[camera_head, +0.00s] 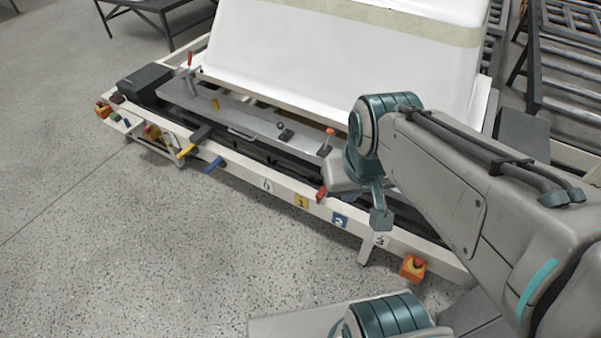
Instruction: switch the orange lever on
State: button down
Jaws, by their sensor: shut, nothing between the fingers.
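The lever with an orange tip (329,132) stands upright on a dark block on the grey metal panel, just left of my arm's wrist. My gripper (381,219) is shut and empty. It hangs over the front rail, to the right of and nearer the camera than the orange lever, apart from it. My wrist covers the part of the panel right of the lever.
Yellow (185,151), blue (213,165) and red (321,194) handles stick out along the front. A white tub shell (330,50) rises behind. An emergency button box (413,267) sits at right.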

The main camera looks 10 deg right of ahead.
aim_at(329, 130)
jog(key=u, duration=0.3)
jog(key=i, duration=1.2)
jog(key=z, duration=0.5)
